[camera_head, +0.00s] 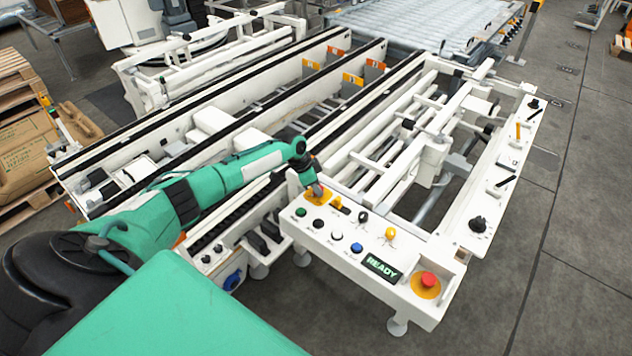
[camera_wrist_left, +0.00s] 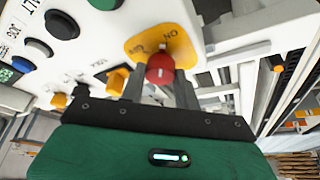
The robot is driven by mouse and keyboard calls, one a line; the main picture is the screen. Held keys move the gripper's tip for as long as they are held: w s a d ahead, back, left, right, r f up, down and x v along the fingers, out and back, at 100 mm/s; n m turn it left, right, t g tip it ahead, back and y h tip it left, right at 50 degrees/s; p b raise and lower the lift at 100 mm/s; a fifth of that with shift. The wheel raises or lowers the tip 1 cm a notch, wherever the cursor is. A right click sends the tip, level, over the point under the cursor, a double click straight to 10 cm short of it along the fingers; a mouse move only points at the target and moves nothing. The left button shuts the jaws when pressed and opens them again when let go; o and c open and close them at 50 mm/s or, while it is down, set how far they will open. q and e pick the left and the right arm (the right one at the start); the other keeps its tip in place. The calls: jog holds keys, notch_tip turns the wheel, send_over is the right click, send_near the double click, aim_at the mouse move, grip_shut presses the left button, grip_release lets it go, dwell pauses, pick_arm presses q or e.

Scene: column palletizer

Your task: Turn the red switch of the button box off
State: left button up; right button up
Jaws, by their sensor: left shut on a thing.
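The white button box (camera_head: 330,262) stands at the front of the machine in the head view. Its red switch (camera_wrist_left: 160,68) sits on a yellow plate (camera_wrist_left: 166,43) with ON lettering in the left wrist view. In the head view the yellow plate (camera_head: 322,199) shows at the box's far left corner, and the gripper mostly hides the switch. My left gripper (camera_head: 314,186) reaches down onto it from the left. In the left wrist view its dark fingers (camera_wrist_left: 159,80) stand on both sides of the red knob, shut on it. My right gripper is in neither view.
Beside the switch are a green button (camera_head: 300,212), a blue button (camera_head: 356,247), yellow knobs and a lit READY display (camera_head: 382,267). A red emergency stop (camera_head: 428,281) sits at the near right corner. White conveyor rails (camera_head: 230,130) lie behind; open floor is at right.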

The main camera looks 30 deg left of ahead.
pick_arm(q)
jog(key=n+y+p, duration=0.1)
jog(key=n+p, duration=0.2)
jog(key=n+t+y+p, duration=0.1)
jog(key=n+p, duration=0.2)
jog(key=n+y+p, duration=0.1)
jog(key=n+p, duration=0.1)
jog(key=n, duration=0.1)
jog(key=shift+d+r+p, duration=0.3)
jog(key=shift+d+p, duration=0.05)
jog(key=shift+p, duration=0.05)
jog(key=n+p, duration=0.1)
jog(key=n+y+p, duration=0.1)
jog(key=n, duration=0.1)
jog(key=shift+d+f+n, duration=0.1)
jog(key=shift+f+n, duration=0.05)
jog(key=shift+n, duration=0.15)
jog(key=shift+n+y+p, duration=0.5)
jog(key=shift+n+y, duration=0.3)
jog(key=shift+n, duration=0.7)
jog(key=shift+f, duration=0.1)
jog(key=o, duration=1)
jog(key=shift+g, duration=0.3)
